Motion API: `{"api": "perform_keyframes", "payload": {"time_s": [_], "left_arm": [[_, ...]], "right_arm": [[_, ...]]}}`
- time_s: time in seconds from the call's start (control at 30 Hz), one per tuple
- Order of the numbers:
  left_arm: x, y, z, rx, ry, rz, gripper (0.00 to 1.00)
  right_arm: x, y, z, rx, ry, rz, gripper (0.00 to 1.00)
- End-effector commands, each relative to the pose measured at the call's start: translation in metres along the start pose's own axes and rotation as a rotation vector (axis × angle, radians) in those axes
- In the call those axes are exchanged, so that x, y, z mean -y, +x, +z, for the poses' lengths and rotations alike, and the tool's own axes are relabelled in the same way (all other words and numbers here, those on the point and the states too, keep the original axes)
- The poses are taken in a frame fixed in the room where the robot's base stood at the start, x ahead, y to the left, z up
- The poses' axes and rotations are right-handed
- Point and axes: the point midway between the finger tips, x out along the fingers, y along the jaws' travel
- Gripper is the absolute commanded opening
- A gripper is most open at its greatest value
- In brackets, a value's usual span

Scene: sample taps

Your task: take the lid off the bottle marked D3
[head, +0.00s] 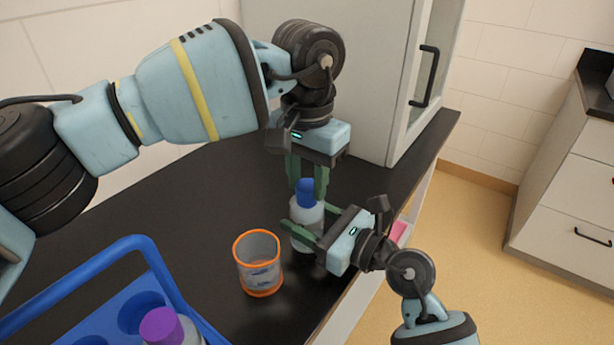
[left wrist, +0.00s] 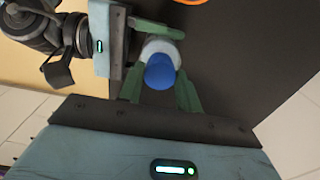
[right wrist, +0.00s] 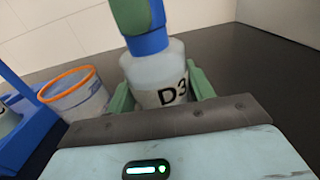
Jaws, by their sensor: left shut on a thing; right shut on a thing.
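The bottle marked D3 (right wrist: 160,90) is a whitish, translucent bottle standing on the dark bench, and it also shows in the head view (head: 303,218). Its blue lid (head: 307,194) is at the bottle's mouth; I cannot tell whether it is still seated or loose. My left gripper (head: 307,184) comes from above and is shut on the lid, which also shows in the left wrist view (left wrist: 160,73). My right gripper (head: 308,224) comes from the right and is shut around the bottle's body. The D3 label faces the right wrist camera.
A clear cup with orange rims (head: 258,264) stands just left of the bottle. A blue carrier (head: 160,262) with a handle holds a purple-lidded bottle (head: 165,328) at the lower left. A white cabinet (head: 340,70) stands behind. The bench's right edge is close to the bottle.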

Motion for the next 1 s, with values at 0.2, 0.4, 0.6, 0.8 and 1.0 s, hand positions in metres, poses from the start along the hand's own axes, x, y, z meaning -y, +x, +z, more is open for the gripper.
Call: {"api": "perform_keyframes", "payload": {"time_s": [0.2,0.4,0.6,0.8,1.0], "left_arm": [[0.0008,-0.0002,0.0001,0.000,-0.210,-0.001,0.07],[0.0007,-0.0005,0.0004,0.000,-0.530,-0.001,0.07],[0.0008,-0.0005,0.0006,0.000,-0.849,-0.002,0.07],[0.0009,-0.0005,0.0007,0.000,-1.168,-0.002,0.07],[0.0006,-0.0007,0.0007,0.000,-1.484,-0.002,0.07]], "right_arm": [[0.0001,-0.0001,-0.0006,-0.001,0.000,0.000,0.00],[0.0001,-0.0002,-0.0006,-0.001,0.001,0.000,0.00],[0.0003,-0.0002,-0.0006,-0.001,0.001,-0.001,0.00],[0.0004,-0.0003,-0.0006,-0.001,0.001,-0.001,0.00],[0.0006,-0.0004,-0.0007,-0.001,0.001,-0.001,0.00]]}}
